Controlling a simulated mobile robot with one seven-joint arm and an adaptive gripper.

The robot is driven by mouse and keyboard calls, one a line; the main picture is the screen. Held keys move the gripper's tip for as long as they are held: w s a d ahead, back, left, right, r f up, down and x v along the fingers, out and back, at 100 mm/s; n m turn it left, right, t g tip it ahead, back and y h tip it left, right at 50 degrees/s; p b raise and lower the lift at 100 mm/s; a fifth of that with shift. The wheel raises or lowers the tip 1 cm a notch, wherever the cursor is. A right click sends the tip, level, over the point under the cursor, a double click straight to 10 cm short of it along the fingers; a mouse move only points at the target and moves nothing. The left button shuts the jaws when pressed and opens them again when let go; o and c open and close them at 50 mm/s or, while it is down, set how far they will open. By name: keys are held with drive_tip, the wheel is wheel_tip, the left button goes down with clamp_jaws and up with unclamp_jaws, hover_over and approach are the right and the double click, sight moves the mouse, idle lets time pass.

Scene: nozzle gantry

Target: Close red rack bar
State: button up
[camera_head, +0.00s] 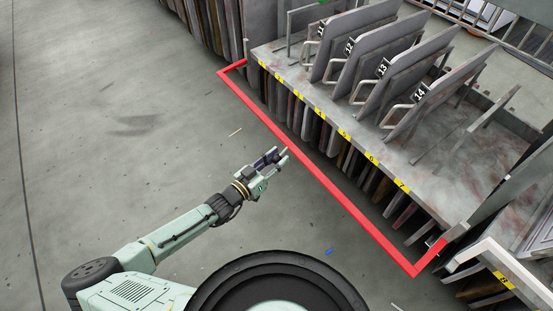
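The red rack bar (336,194) is a long U-shaped rail that runs along the front of the grey rack (440,165). It stands out from the rack front, with bent ends at the upper left and the lower right. My gripper (284,155) is on the floor side of the bar, near its middle. Its fingertips point toward the bar and look close to it; I cannot tell whether they touch it. The fingers are small here, and I cannot tell whether they are open or shut. Nothing is visible in them.
Grey panels with handles, numbered up to 14 (420,92), stand on top of the rack. Many boards hang below. A second rack with a pale bar (500,262) is at the lower right. The concrete floor (110,120) on the left is clear, apart from small scraps.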

clamp_jaws()
drive_tip(key=shift+r, duration=0.1)
idle(0.4)
